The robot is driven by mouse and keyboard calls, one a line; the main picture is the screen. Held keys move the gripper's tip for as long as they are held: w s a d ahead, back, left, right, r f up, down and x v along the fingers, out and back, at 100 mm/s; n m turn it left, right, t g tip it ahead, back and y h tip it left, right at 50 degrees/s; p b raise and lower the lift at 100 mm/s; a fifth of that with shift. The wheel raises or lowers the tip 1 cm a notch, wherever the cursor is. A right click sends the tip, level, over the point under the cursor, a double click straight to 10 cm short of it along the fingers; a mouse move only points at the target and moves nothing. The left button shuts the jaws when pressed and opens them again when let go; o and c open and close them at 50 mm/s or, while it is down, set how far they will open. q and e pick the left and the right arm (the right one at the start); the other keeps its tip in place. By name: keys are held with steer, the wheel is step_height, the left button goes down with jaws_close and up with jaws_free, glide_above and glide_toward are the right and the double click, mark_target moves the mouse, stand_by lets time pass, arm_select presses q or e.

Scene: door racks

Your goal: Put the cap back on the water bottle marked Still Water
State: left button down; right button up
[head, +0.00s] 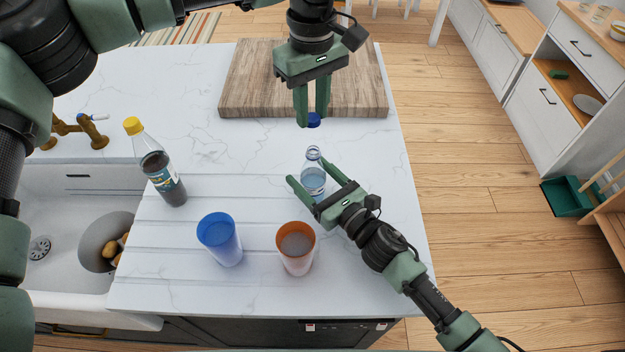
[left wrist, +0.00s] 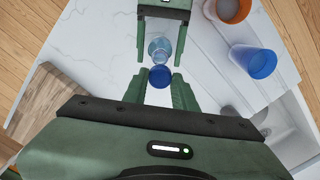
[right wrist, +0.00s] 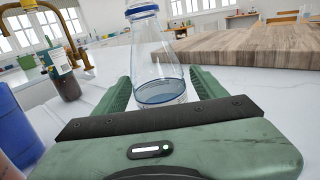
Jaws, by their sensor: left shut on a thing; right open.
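A clear water bottle (head: 314,181) stands upright on the white counter, its mouth uncapped. It also shows in the left wrist view (left wrist: 158,48) and the right wrist view (right wrist: 154,60), with water low inside and a blue ring at its neck. No label wording is readable. My left gripper (head: 312,122) is shut on a blue cap (left wrist: 160,76), held above and behind the bottle in the head view, apart from it. My right gripper (head: 308,172) is open, its fingers on either side of the bottle; I cannot tell whether they touch it.
A dark bottle with a yellow cap (head: 160,172) stands at the left near the sink (head: 65,212). A blue cup (head: 220,240) and an orange cup (head: 296,249) stand at the front. A wooden board (head: 245,85) lies at the back. The counter's right edge is close to the water bottle.

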arm_select(q)
steer(key=shift+s+d, duration=0.1)
steer(key=shift+d, duration=0.05)
arm_select(e)
steer(key=shift+s, duration=0.1)
jaws_close()
arm_select(q)
glide_above(314, 149)
steer(key=shift+f, duration=2.45)
steer(key=shift+f, duration=0.9)
steer(key=shift+f, duration=0.55)
